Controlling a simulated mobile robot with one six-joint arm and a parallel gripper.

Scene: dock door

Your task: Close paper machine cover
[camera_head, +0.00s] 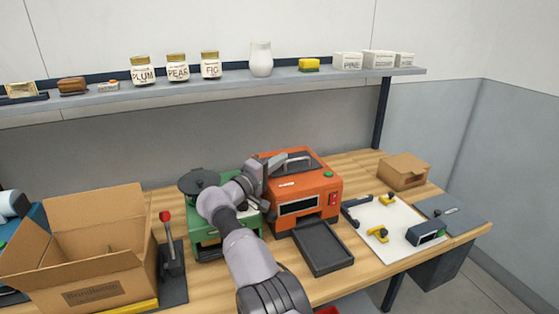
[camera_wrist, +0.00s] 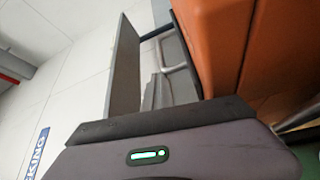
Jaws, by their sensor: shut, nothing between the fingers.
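The orange machine (camera_head: 302,193), which I take to be the paper machine, stands on the wooden bench, with a red switch and a dark tray at its front. Its dark top cover (camera_head: 310,158) carries a silver handle (camera_head: 290,161). I cannot tell whether the cover lies fully flat. My gripper (camera_head: 274,162) is shut and empty at the machine's upper left edge, close to the cover; contact is unclear. In the wrist view, the orange body (camera_wrist: 218,45) is at the upper right and a silver handle (camera_wrist: 172,57) is beside it.
A green machine (camera_head: 207,228) with a round dark lid stands left, partly behind my arm. An open cardboard box (camera_head: 85,235) and a red-knobbed lever (camera_head: 166,217) are further left. A white board (camera_head: 395,225) with yellow parts lies right. A shelf (camera_head: 190,90) of jars runs above.

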